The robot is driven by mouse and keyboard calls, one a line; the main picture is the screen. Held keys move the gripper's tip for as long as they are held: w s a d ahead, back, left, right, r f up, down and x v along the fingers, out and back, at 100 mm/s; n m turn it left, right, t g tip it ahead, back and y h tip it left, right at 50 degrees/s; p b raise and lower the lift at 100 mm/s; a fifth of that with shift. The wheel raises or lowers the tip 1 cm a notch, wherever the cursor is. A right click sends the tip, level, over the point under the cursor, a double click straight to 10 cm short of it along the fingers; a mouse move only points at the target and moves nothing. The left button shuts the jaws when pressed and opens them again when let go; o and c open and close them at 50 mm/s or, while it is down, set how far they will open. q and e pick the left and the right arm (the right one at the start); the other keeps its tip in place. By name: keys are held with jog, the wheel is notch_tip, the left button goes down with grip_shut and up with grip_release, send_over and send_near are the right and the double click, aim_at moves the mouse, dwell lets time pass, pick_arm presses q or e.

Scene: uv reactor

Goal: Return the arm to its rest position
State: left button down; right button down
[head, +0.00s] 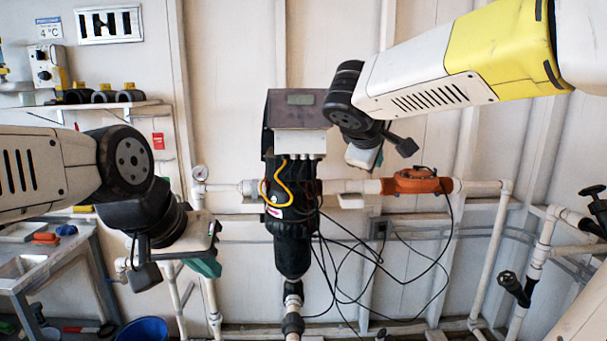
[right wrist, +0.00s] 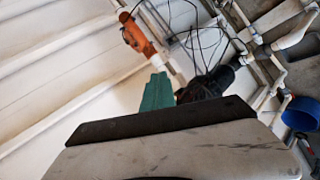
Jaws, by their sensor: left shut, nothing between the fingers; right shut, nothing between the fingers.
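My left arm comes in from the left in the head view, and its gripper (head: 205,266) shows green fingertips, shut and empty, left of the black reactor. My right arm, yellow and white, reaches in from the upper right. Its gripper (head: 378,160) is mostly hidden behind the wrist; only a bit of green shows, to the right of the reactor's top. In the right wrist view the right gripper's green fingers (right wrist: 157,92) are together with nothing between them. The black UV reactor (head: 290,215), with a grey control box (head: 296,110) on top, stands upright between the two grippers.
An orange flow unit (head: 416,181) sits on the white pipe right of the reactor; it also shows in the right wrist view (right wrist: 137,36). Loose black cables (head: 375,265) hang below. A metal bench (head: 45,265) and blue bucket (head: 142,329) are at lower left. Black-handled valves (head: 514,288) are at right.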

jog(key=s+a+f+m+g+y, duration=0.1)
jog(key=s+f+m+g+y, duration=0.1)
jog(key=s+f+m, duration=0.3)
jog(key=s+a+f+m+g+y, duration=0.1)
jog(key=s+f+m+y, duration=0.4)
jog(key=s, duration=0.9)
notch_tip(320, 180, down, 3)
jog(key=shift+s+a+r+g, duration=0.15)
jog(key=shift+a+g, duration=0.2)
jog(key=shift+g, duration=0.15)
